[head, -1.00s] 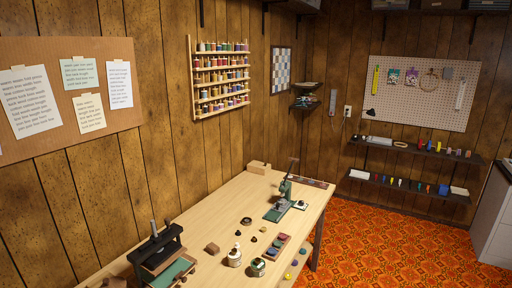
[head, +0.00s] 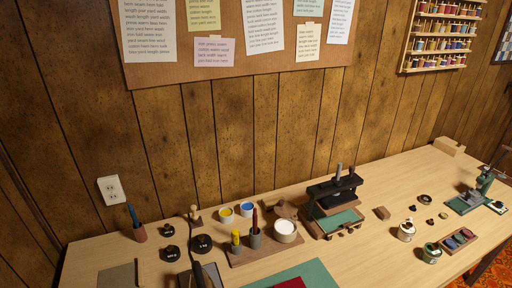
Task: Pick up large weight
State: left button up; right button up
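Black round weights sit on the left part of the wooden table in the head view. The largest-looking one, a black disc (head: 201,244) with a white label that seems to read 1 kg, lies at the right of the group. A slightly smaller labelled black disc (head: 170,254) lies to its left, and a small black disc (head: 168,231) lies behind that one. The weights rest apart from one another on the tabletop.
Close to the large weight are a wooden-handled stamp (head: 195,214) and a wooden tray (head: 249,252) with pots. The wall is close behind.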

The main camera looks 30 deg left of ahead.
aim_at(203, 243)
jog(key=u, duration=1.35)
jog(key=k+l+z, duration=0.1)
jog(key=k+l, duration=0.15)
jog(key=l, duration=0.15)
